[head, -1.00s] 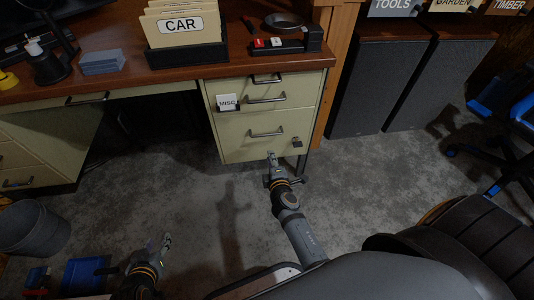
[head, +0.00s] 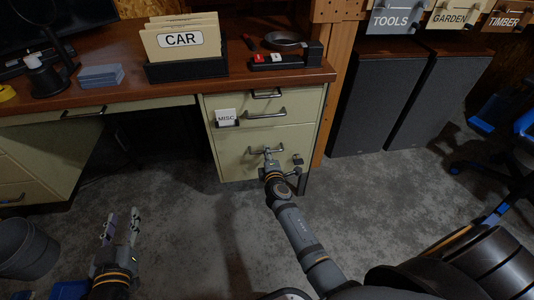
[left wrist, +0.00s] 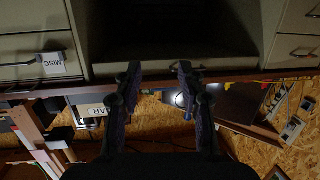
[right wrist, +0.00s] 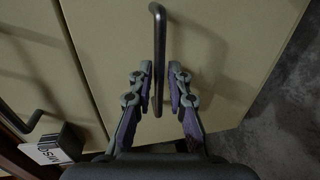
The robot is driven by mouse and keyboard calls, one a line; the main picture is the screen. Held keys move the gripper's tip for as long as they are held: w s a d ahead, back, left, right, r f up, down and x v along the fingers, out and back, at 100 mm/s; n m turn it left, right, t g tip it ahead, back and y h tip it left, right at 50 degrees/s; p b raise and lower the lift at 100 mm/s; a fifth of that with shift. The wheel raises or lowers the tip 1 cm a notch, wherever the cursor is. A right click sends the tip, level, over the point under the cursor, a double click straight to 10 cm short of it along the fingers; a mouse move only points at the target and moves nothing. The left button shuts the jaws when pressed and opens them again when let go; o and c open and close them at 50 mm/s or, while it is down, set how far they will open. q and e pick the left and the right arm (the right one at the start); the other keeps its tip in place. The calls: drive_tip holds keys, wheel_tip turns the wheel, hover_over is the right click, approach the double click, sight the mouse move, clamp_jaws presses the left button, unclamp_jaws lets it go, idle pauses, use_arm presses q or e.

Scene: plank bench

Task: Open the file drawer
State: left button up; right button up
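The file drawer (head: 240,158) is the tall lower front of the cream pedestal under the right end of the desk. It looks shut, with a dark bar handle (head: 265,150). My right gripper (head: 267,154) is at this handle. In the right wrist view the handle (right wrist: 159,60) runs between the two open fingertips (right wrist: 159,80), with small gaps on both sides. My left gripper (head: 122,222) is open and empty over the floor at lower left. The left wrist view shows its fingers (left wrist: 158,75) apart with nothing between.
Above the file drawer are shallower drawers with handles and a MISC tag (head: 226,117). Dark speaker-like cabinets (head: 375,95) stand to the right. A bin (head: 25,248) is at left.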

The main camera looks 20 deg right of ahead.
use_arm(q)
drive_tip(key=shift+w+r+t, duration=0.2)
drive_tip(key=shift+r+t, duration=0.15)
drive_tip(key=shift+r, duration=0.4)
drive_tip(key=shift+w+r+t, duration=0.15)
drive_tip(key=shift+r+t, duration=0.2)
drive_tip(key=shift+r, duration=0.4)
use_arm(e)
drive_tip(key=shift+w+d, duration=0.15)
drive_tip(key=shift+w, duration=0.4)
drive_tip(key=shift+f, duration=0.1)
clamp_jaws()
